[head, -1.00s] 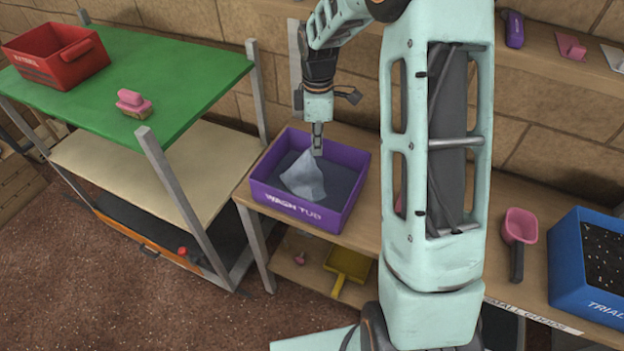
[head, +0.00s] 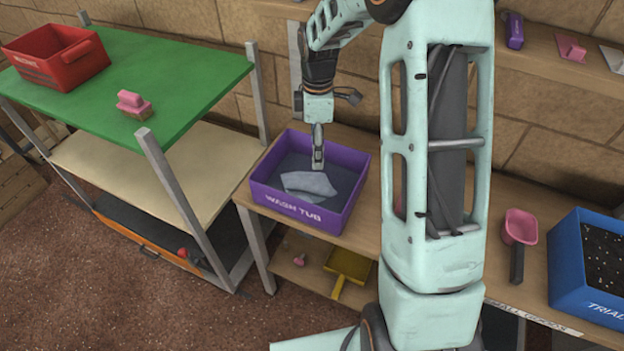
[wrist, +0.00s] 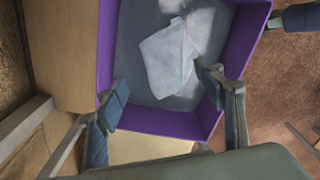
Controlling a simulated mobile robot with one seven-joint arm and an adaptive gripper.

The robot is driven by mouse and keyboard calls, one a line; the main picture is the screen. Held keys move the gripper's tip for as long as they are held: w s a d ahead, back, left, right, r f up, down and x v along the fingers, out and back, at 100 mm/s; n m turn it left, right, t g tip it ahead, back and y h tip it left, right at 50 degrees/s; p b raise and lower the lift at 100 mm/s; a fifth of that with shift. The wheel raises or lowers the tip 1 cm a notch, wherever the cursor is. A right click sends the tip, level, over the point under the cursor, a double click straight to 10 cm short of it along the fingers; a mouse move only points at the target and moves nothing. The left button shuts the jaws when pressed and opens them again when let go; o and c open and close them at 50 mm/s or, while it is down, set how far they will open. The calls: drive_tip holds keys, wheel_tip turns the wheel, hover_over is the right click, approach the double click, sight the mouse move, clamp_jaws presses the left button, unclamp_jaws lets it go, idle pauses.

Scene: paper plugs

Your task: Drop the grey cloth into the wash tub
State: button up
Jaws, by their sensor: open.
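The grey cloth (head: 308,183) lies inside the purple wash tub (head: 297,211), low and fairly flat toward its front. It also shows in the wrist view as a pale folded sheet (wrist: 167,58) on the dark inside of the tub (wrist: 105,45). My gripper (head: 318,165) points down over the tub, behind and slightly above the cloth. In the wrist view its fingers (wrist: 162,92) are spread apart with nothing between them. One fingertip appears near the cloth's edge; I cannot tell whether it touches.
The tub stands on a wooden bench. At left is a green-topped table (head: 190,75) with a red bin (head: 60,62) and a pink brush (head: 134,104). At right are a pink scoop (head: 520,230) and a blue bin (head: 570,285). My arm covers the bench's middle.

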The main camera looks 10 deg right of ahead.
drive_tip(key=shift+o, duration=0.5)
wheel_tip(320, 180, up, 6)
drive_tip(key=p, duration=0.4)
drive_tip(key=shift+f, duration=0.25)
wheel_tip(320, 180, up, 12)
drive_tip(key=shift+r, duration=0.1)
idle(0.5)
